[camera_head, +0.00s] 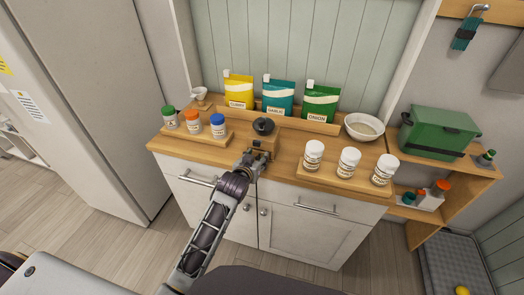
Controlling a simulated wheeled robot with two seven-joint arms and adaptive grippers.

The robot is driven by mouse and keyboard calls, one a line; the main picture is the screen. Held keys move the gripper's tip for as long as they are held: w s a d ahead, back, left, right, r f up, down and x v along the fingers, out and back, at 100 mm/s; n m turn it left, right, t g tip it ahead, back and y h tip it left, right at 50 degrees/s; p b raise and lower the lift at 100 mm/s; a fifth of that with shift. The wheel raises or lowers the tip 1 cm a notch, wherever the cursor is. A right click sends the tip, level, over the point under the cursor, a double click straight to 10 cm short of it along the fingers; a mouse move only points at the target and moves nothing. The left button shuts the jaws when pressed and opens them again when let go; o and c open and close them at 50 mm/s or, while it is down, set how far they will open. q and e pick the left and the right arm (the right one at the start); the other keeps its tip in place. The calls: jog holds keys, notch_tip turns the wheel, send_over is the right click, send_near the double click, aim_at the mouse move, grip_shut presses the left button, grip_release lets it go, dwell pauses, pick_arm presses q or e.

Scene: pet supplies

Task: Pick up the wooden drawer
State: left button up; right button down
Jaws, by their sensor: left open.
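A small wooden box with a black domed top (264,126) stands near the front middle of the wooden counter. Its wooden body (268,143) shows just behind my left gripper; the wooden drawer cannot be told apart from this body at this size. My left gripper (256,156) is open at the front face of the box, close to it. Whether the fingers touch or surround the drawer is hidden by the gripper itself. My right gripper is not in view.
Three capped bottles (193,122) stand on a raised board at left, three white jars (349,161) on a board at right. Pouches (279,98) and a white bowl (364,126) line the back. A green box (437,131) sits on the right shelf.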

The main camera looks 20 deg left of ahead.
pick_arm(q)
jog(key=shift+w+f, duration=0.15)
jog(key=shift+w, duration=0.25)
jog(key=shift+c, duration=0.4)
grip_shut()
